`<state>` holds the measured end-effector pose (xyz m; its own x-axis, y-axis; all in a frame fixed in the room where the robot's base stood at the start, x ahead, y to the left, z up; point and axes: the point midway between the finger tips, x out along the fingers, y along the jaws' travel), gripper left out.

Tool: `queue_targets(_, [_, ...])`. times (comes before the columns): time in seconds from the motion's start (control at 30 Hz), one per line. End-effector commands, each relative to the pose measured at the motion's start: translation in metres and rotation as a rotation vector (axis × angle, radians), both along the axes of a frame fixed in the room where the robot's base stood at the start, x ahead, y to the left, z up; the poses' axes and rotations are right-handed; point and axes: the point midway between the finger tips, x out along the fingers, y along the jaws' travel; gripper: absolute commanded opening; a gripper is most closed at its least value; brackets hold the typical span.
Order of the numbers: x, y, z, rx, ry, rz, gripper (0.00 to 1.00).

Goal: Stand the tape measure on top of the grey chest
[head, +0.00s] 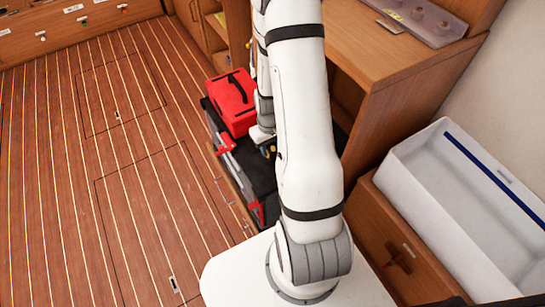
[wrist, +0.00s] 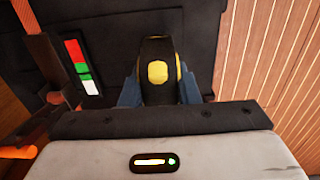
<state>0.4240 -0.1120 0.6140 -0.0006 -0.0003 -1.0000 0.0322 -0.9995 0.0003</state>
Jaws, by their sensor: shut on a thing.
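The tape measure (wrist: 157,73), black with a yellow disc and yellow edges, is between the two blue-grey fingers of my gripper (wrist: 158,92) in the wrist view. The fingers are shut on its sides. In the head view only a small yellow and black bit beside my gripper (head: 262,140) shows; my arm hides the rest. The dark grey chest (head: 262,180) has red latches on its side and lies below the gripper. Its dark top (wrist: 210,50) also fills the wrist view behind the tape measure. I cannot tell whether the tape measure touches it.
A red case (head: 232,100) with a black handle stands at the chest's far end. A wooden desk (head: 400,60) is to the right, with a white bin (head: 430,190) nearer. A striped label (wrist: 78,62) shows at left in the wrist view. The plank floor (head: 90,170) is clear.

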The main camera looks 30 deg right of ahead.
Motion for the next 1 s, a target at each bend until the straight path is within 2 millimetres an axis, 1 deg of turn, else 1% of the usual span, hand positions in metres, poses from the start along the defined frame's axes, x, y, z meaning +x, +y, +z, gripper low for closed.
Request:
queue_targets(0.03, [0.0,0.0,-0.007,0.0,0.001,0.0,0.0])
queue_targets(0.17, [0.001,0.0,-0.015,0.0,-0.001,0.0,0.0])
queue_targets(0.4, [0.0,0.001,-0.047,0.001,0.002,0.001,0.0])
queue_targets(0.67, [0.001,0.001,-0.048,-0.001,-0.002,0.001,0.0])
queue_targets(0.87, [0.001,0.001,-0.055,0.0,-0.001,0.001,0.0])
queue_targets(0.9, [0.001,0.001,-0.054,0.0,-0.001,0.001,0.31])
queue_targets(1.0, [0.001,0.001,-0.054,0.0,-0.001,0.001,0.39])
